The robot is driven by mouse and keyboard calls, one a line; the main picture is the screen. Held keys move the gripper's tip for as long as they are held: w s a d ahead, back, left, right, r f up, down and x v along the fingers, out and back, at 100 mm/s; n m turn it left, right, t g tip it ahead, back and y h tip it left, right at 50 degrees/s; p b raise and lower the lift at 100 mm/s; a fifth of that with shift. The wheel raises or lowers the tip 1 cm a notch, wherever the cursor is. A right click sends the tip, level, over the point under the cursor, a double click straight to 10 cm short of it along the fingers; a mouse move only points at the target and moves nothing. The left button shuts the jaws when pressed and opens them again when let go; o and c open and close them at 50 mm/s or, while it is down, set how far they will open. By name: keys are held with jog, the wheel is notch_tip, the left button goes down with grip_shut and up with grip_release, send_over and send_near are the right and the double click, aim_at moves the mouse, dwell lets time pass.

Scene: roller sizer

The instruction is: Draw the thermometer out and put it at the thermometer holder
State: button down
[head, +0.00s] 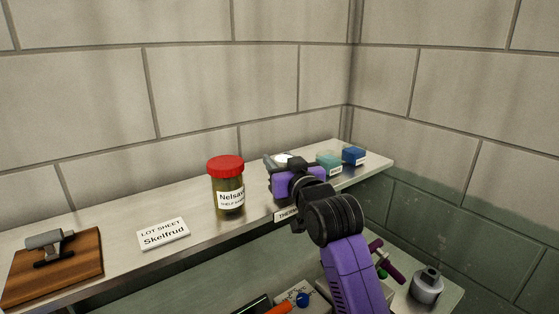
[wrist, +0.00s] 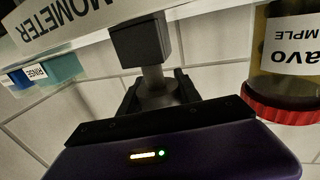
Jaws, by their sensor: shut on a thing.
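My gripper (wrist: 157,88) is shut on the grey stem of a thing with a dark square block (wrist: 138,42) at its end, which I take to be the thermometer. In the head view my gripper (head: 275,165) is over the shelf, right of the jar, and its own wrist hides most of what it holds. The thermometer label (wrist: 75,28) shows upside down in the wrist view, close to the block. In the head view this label (head: 286,215) is on the shelf's front edge, partly covered by my arm. The holder itself is not clearly visible.
A red-lidded sample jar (head: 227,188) stands close to the left of my gripper. Teal (head: 329,162) and blue (head: 354,155) boxes stand to the right. A lot sheet card (head: 163,234) and a wooden board (head: 55,270) with a grey tool are further left on the shelf (head: 120,240).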

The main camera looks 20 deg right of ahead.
jog(key=shift+f+b, duration=0.8)
jog(key=shift+f, duration=0.55)
jog(key=c, duration=0.8)
grip_release()
jog(key=shift+o, duration=0.2)
jog(key=s+b, duration=0.1)
jog(key=s, duration=0.6)
jog(key=shift+s+d+b, duration=0.2)
jog(key=shift+s+b, duration=0.1)
jog(key=shift+b, duration=0.05)
jog(key=shift+s, duration=0.1)
